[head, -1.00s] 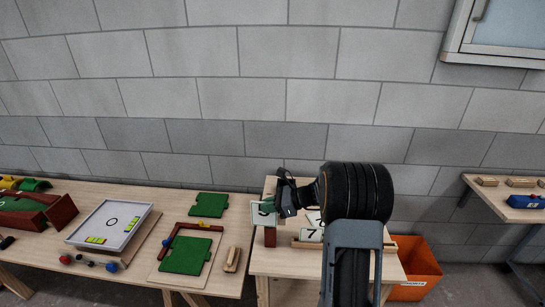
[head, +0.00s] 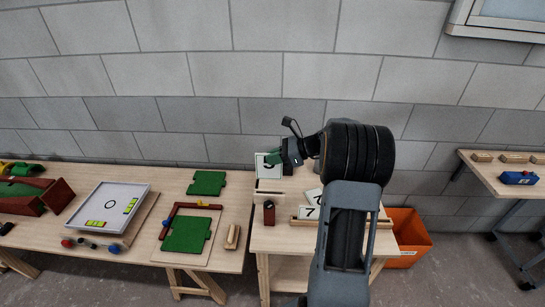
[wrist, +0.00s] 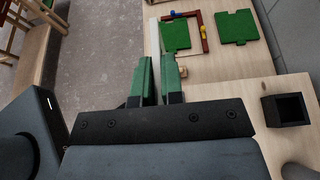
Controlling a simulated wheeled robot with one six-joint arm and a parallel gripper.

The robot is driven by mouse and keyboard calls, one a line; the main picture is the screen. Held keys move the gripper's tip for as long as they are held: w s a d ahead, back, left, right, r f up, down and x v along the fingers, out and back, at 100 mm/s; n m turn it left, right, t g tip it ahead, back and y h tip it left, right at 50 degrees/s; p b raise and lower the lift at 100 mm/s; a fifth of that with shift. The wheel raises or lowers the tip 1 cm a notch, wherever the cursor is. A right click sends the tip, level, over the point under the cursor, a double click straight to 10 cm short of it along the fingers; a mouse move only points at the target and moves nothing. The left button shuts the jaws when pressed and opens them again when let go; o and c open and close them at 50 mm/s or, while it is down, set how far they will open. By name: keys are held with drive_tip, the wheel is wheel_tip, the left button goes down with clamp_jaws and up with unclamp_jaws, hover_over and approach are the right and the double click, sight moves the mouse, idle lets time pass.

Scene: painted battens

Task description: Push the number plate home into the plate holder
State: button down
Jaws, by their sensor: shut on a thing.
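My gripper (head: 291,151) is shut on the number plate (head: 267,165), a white plate with a dark figure, only partly visible. It holds the plate upright above the back left of the right-hand table. Below the plate, apart from it, is a pale piece with a dark slot (head: 262,190), which looks like the plate holder. In the wrist view my gripper's green fingers (wrist: 158,80) show with a thin pale strip between them, probably the plate edge-on. The holder cannot be made out there.
White number cards (head: 309,212) lean in a wooden rack (head: 300,222) to the right. An orange bin (head: 409,240) stands beyond the table's right side.

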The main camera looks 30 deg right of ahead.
sight(273, 178)
drive_tip(key=shift+f+b, duration=1.7)
drive_tip(key=shift+f, duration=1.25)
drive_tip(key=shift+f+b, duration=1.25)
drive_tip(key=shift+f, duration=1.5)
drive_tip(key=c, duration=1.2)
unclamp_jaws()
drive_tip(key=shift+o, duration=0.2)
drive_tip(key=b+v, duration=0.2)
drive_tip(key=v, duration=1.1)
drive_tip(key=shift+d, duration=0.4)
drive_tip(key=shift+r, duration=0.15)
